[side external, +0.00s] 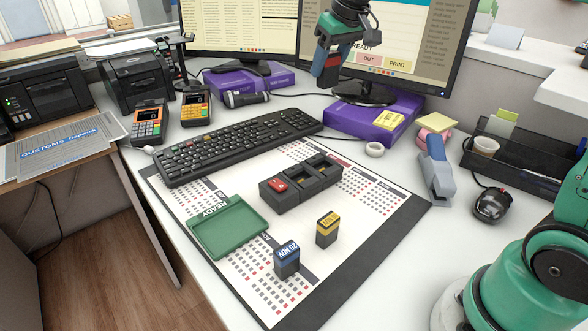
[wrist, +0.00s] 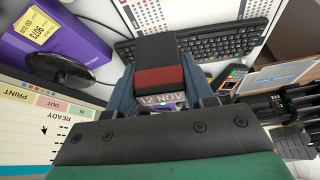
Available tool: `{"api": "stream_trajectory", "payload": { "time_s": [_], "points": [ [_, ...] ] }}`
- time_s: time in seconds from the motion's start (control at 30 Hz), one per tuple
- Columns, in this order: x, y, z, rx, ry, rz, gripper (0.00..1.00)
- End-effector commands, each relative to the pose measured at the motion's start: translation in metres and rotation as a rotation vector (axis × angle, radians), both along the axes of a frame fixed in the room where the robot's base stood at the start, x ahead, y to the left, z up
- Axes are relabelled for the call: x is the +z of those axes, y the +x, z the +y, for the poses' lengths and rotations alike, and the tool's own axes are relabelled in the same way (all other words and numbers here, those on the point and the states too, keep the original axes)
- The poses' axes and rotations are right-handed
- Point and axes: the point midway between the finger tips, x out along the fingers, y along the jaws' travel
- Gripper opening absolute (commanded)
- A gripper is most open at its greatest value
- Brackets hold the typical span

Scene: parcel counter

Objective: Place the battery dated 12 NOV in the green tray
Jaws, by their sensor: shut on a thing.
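My gripper (side external: 328,66) is shut on a black battery with a red band (side external: 331,61), held high above the desk in front of the right monitor. In the wrist view the battery (wrist: 161,78) sits between the blue fingers, and its label reads 12 NOV. The green tray (side external: 252,211), marked READY, lies empty on the desk mat at the left. A blue-topped battery (side external: 287,259), marked NOV with a number that looks like 20, stands right of the tray. A yellow-topped battery (side external: 327,230) stands farther right; its print is too small to read.
The keyboard (side external: 240,145) lies behind the mat. A purple box (side external: 372,117) supports the right monitor. A stapler (side external: 436,170) and mouse (side external: 492,205) are at the right.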

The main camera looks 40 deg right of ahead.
Motion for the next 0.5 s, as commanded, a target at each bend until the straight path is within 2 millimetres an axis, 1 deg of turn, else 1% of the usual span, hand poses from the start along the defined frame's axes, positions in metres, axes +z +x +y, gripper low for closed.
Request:
{"api": "stream_trajectory", "payload": {
  "time_s": [0.07, 0.13, 0.17, 0.23, 0.27, 0.3, 0.37, 0.4, 0.47, 0.5],
  "points": [
    [0.006, 0.000, 0.001, 0.001, 0.000, 0.000, 0.00],
    [0.009, 0.002, 0.009, 0.007, 0.001, 0.002, 0.00],
    [0.010, 0.004, 0.014, 0.012, 0.001, 0.003, 0.00],
    [0.010, 0.009, 0.034, 0.025, 0.001, 0.007, 0.00],
    [0.009, 0.011, 0.046, 0.032, 0.002, 0.009, 0.00],
    [0.008, 0.014, 0.063, 0.041, 0.000, 0.011, 0.00],
    [0.005, 0.017, 0.091, 0.054, 0.000, 0.014, 0.00],
    [0.004, 0.017, 0.110, 0.063, 0.000, 0.015, 0.00],
    [0.002, 0.017, 0.137, 0.074, -0.001, 0.014, 0.00],
    [0.001, 0.016, 0.154, 0.080, -0.002, 0.013, 0.00]
  ]
}}
